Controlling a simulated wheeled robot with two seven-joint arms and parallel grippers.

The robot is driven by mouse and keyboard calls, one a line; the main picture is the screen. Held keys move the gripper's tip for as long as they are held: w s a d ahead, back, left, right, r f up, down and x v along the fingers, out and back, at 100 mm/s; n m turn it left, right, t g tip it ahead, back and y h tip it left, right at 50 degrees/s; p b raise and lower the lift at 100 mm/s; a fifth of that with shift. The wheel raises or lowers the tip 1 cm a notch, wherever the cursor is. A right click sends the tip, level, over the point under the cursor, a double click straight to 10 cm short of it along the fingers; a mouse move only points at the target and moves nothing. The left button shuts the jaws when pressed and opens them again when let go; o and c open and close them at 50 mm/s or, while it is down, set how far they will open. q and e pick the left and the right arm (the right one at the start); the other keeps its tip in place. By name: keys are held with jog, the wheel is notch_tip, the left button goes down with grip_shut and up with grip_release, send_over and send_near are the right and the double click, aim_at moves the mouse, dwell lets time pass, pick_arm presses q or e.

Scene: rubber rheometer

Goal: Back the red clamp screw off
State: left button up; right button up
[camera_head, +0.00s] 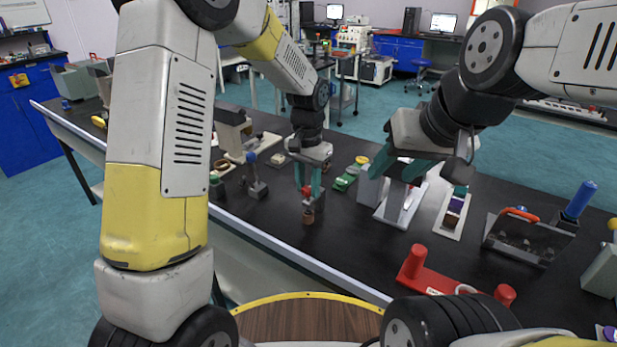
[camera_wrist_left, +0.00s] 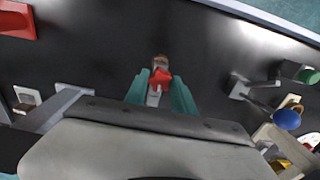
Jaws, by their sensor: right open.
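The red clamp screw (camera_head: 306,191) sits on top of a small brown and grey piece (camera_head: 308,214) standing on the black bench. My left gripper (camera_head: 309,182) points down at it, with one teal finger on each side. Part of the screw is hidden by the fingers. My right gripper (camera_head: 402,168) is open, above and in front of a white and grey stand (camera_head: 399,208), apart from the screw.
A grey post with a blue knob (camera_head: 255,178) stands left of the screw. A green item (camera_head: 346,180) lies to the right. A red handle piece (camera_head: 437,277) lies nearer, and a grey box with an orange handle (camera_head: 520,237) stands far right. Bench in front of the screw is clear.

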pick_arm(q)
grip_shut()
jog(key=n, duration=0.4)
jog(key=shift+n, duration=0.3)
jog(key=n, duration=0.4)
jog(key=shift+n, duration=0.3)
jog(key=n, duration=0.4)
jog(key=shift+n, duration=0.3)
